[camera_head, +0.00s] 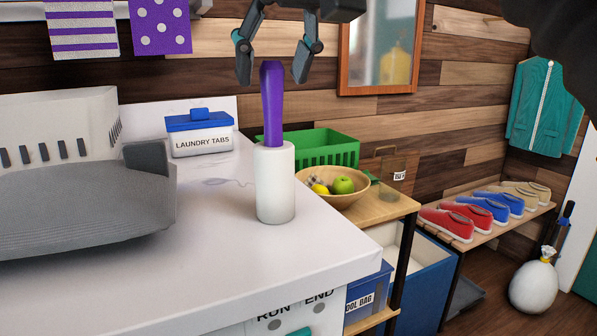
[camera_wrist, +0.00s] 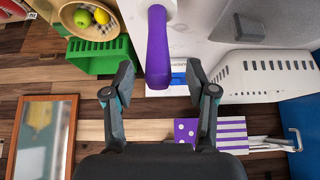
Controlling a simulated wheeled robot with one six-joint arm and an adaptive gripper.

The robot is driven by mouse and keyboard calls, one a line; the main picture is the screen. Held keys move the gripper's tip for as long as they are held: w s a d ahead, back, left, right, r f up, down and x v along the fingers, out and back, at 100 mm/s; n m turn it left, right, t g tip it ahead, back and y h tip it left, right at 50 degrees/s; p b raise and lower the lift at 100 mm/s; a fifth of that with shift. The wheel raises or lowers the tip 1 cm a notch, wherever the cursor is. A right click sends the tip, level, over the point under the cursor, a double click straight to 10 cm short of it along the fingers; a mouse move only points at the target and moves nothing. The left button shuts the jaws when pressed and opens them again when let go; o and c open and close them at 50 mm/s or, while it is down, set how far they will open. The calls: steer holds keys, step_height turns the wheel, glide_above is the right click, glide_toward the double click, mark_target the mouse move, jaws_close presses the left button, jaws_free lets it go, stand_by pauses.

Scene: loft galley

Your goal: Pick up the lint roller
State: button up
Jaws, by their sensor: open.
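The lint roller (camera_head: 275,180) stands upright on the white counter, with a white roll below and a purple handle on top. My gripper (camera_head: 272,80) is open above it, with its two fingers on either side of the handle's top end in the head view. In the wrist view the purple handle (camera_wrist: 158,50) points toward my open gripper (camera_wrist: 160,85) and its end lies between the fingertips or just beyond them. I cannot tell whether a finger touches it. The roll's lower part is mostly hidden in the wrist view.
A laundry tabs box (camera_head: 200,140) is behind. Right of the roller are a green crate (camera_head: 335,150) and a wooden fruit bowl (camera_head: 345,199). The counter in front is clear.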

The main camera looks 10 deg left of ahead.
mark_target(269, 99)
steer(key=shift+b+x, duration=0.95)
steer(key=shift+x, duration=1.7)
steer(key=shift+d, duration=0.15)
steer(key=shift+c, duration=0.3)
jaws_close()
